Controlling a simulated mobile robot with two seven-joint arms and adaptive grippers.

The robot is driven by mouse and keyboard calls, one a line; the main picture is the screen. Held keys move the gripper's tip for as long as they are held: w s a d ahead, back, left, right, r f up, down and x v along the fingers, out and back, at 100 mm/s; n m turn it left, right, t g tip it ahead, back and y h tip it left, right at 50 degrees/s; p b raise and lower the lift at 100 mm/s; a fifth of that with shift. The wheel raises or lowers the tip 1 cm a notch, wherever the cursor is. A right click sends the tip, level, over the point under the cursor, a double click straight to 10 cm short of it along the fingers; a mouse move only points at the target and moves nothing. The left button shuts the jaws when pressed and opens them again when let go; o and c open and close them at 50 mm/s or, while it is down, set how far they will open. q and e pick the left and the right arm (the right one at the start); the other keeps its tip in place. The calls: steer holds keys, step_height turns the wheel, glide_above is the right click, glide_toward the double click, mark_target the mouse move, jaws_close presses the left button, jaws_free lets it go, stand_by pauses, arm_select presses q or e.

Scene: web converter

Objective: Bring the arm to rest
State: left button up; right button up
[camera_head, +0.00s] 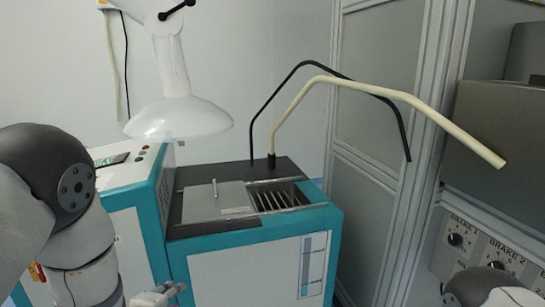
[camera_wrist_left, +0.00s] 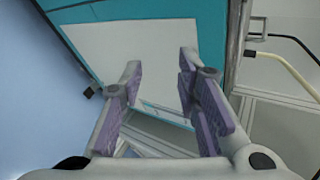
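My left arm comes in from the left in the head view, with its wrist low in front of the teal and white machine (camera_head: 255,245). Part of my left gripper (camera_head: 160,295) shows at the bottom edge there. In the left wrist view my left gripper (camera_wrist_left: 162,65) is open, its purple-padded fingers apart with nothing between them. The machine's white and teal panel (camera_wrist_left: 150,50) shows beyond the fingers. Only a small part of my right arm shows at the bottom right of the head view; its gripper is out of view.
A white lamp-like hood (camera_head: 180,118) hangs above the machine's left side. Two bent tubes, one black (camera_head: 285,85) and one cream (camera_head: 400,95), rise from the machine's top and reach right. A cabinet with brake knobs (camera_head: 455,239) stands at the right.

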arm_select(q)
steer(key=s+a+f+n+g+p, duration=0.1)
steer(key=s+f+n+g, duration=0.2)
steer(key=s+f+n, duration=0.5)
steer(key=s+a+f+n+g, duration=0.1)
steer(key=s+f+g, duration=0.3)
steer(key=s, duration=0.8)
steer(key=s+d+n+g+p, duration=0.1)
steer(key=s+n+g, duration=0.6)
steer(key=s, duration=1.8)
steer(key=n, duration=0.3)
steer(key=shift+s+f+n, duration=0.15)
steer(key=shift+n, duration=0.15)
arm_select(e)
steer(key=shift+t, duration=0.6)
steer(key=w+r, duration=0.3)
steer(key=shift+w, duration=0.3)
arm_select(q)
steer(key=shift+d, duration=0.1)
arm_select(e)
steer(key=shift+f, duration=0.1)
